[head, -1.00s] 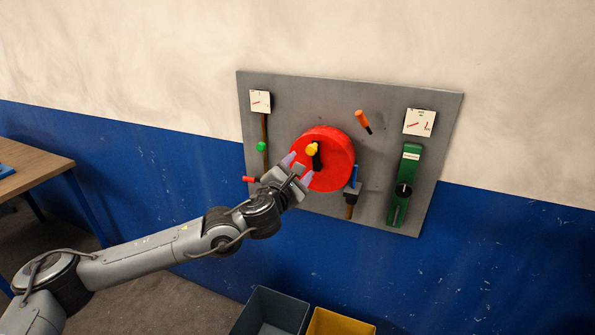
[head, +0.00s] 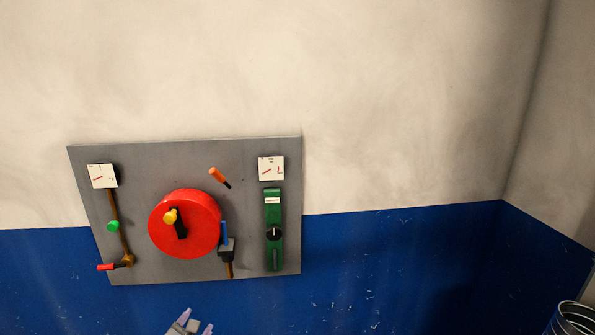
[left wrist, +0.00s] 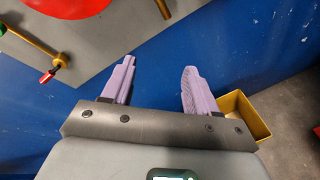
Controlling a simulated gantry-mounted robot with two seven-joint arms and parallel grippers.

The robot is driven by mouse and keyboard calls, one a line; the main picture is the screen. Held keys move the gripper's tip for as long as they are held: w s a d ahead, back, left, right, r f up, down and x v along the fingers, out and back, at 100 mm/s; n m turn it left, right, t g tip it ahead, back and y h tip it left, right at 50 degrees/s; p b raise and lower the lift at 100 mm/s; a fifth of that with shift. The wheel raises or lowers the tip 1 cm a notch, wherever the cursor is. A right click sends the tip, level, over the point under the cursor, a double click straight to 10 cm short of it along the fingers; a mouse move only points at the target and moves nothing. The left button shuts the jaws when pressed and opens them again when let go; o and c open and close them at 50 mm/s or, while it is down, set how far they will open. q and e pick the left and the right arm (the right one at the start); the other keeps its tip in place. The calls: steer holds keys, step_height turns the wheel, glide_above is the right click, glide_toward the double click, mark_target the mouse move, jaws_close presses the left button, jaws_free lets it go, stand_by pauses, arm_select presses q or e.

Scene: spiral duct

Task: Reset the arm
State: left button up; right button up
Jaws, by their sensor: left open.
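My left gripper (head: 192,326) shows at the bottom edge of the head view, below the grey panel, with only its fingertips and a bit of its body in frame. In the left wrist view its two purple fingers (left wrist: 157,80) are apart with nothing between them. The gripper is clear of the grey panel (head: 140,170) and its red disc (head: 200,235). The rest of my left arm is out of the head view. My right gripper is not in view.
The panel carries a red-handled valve (head: 108,267), an orange-handled lever (head: 216,174), a blue-handled lever (head: 224,232) and a green slider unit (head: 273,205). A yellow bin (left wrist: 240,110) stands on the floor, right in the wrist view. A metal spiral duct (head: 575,318) is at bottom right.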

arm_select(q)
steer(key=s+d+f+n+g+h, duration=0.3)
steer(key=s+d+f+n+g, duration=0.1)
steer(key=s+d+f, duration=1.2)
steer(key=s+f+n+g, duration=0.3)
steer(key=s+f+n, duration=0.1)
steer(key=s+n, duration=0.85)
steer(key=s+a+r+n+g+y, duration=0.15)
steer(key=s+a+n, duration=0.45)
steer(key=n, duration=0.6)
steer(key=s+a+r+n+g+y, duration=0.15)
steer(key=s+a+n, duration=0.4)
steer(key=n, duration=0.65)
step_height(320, 180, up, 25)
steer(key=p, duration=2.4)
steer(key=shift+w+a+n+g+h, duration=0.25)
steer(key=shift+a+n+g+h, duration=0.15)
steer(key=shift+n, duration=0.05)
